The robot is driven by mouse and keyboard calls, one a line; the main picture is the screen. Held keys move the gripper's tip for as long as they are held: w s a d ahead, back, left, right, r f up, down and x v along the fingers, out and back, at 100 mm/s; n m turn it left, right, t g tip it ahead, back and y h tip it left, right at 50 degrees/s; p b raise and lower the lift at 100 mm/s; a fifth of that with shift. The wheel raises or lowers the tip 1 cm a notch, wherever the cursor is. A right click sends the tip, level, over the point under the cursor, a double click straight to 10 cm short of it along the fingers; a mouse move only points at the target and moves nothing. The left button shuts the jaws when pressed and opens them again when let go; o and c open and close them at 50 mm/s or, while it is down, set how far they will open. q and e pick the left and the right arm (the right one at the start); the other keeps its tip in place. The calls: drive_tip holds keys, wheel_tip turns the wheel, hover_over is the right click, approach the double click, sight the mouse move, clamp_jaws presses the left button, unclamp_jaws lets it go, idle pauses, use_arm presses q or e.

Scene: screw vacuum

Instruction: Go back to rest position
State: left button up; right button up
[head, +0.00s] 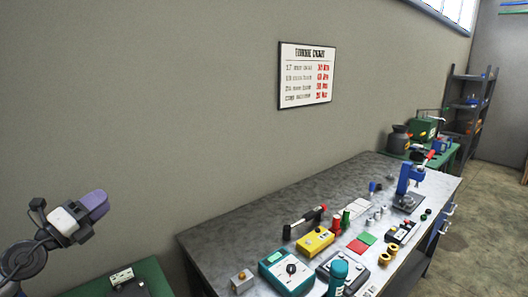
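My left gripper (92,206) is at the left side of the head view, raised in front of the bare wall. Its end has a white body and a grey-purple block. I cannot make out its fingertips, so I cannot tell whether it is open or shut. It is apart from the workbench (225,232), which stands to its right and lower in the picture. My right gripper is not in view.
On the workbench are a teal device (287,272), a yellow box (315,241), a teal cylinder (338,277) and a blue press (407,185). A green surface (152,270) is below my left arm. A framed chart (306,75) hangs on the wall. Floor is clear at right.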

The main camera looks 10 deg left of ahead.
use_arm(q)
drive_tip(key=s+r+n+t+y, duration=0.4)
drive_tip(key=r+n+t+y, duration=0.2)
drive_tip(key=r+n+y, duration=0.25)
drive_tip(key=s+d+f+n+g+y+p, duration=0.1)
drive_tip(key=s+d+f+n+g, duration=0.35)
drive_tip(key=f, duration=0.55)
drive_tip(key=s+d+f+n+g+y, duration=0.1)
drive_tip(key=s+d+f+n+g, duration=0.2)
drive_tip(key=d+f+n+g, duration=0.5)
drive_tip(key=s+d+f+n+g+y+p, duration=0.1)
drive_tip(key=s+d+f+n+g, duration=0.15)
drive_tip(key=f, duration=0.95)
drive_tip(key=s+d+f+n+g+h, duration=0.1)
drive_tip(key=s+d+f+g+h, duration=0.15)
drive_tip(key=s+f, duration=0.55)
drive_tip(key=s+d+f+n+g+h+p, duration=0.15)
drive_tip(key=s+d+f, duration=0.3)
drive_tip(key=s, duration=0.55)
drive_tip(key=s+d+f+g+h, duration=0.1)
drive_tip(key=s+d+f+g, duration=0.2)
drive_tip(key=s+f, duration=0.55)
wheel_tip(320, 180, up, 39)
drive_tip(key=p, duration=3.7)
drive_tip(key=shift+w, duration=0.35)
